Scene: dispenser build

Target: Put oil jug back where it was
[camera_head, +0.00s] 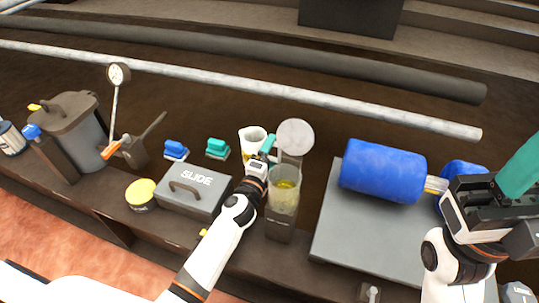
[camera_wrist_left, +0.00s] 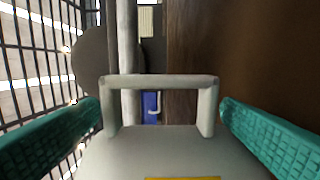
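The white oil jug (camera_head: 248,148), with something yellowish inside, stands upright on the bench near the middle of the head view. In the left wrist view, a pale jug body (camera_wrist_left: 175,155) with a yellow patch and a squared handle (camera_wrist_left: 160,84) lies ahead. The teal fingers of my left gripper (camera_wrist_left: 160,125) are spread on either side of the handle, with no clear grip on it. My right gripper (camera_head: 515,170) is at the right edge; one teal finger shows, and its opening is unclear.
A clear container of yellow liquid (camera_head: 284,190) with a round raised lid (camera_head: 295,137) stands right beside my left gripper. A grey SLIDE box (camera_head: 190,197) is at left. A blue cylinder (camera_head: 382,171) lies on a grey plate (camera_head: 350,235) at right.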

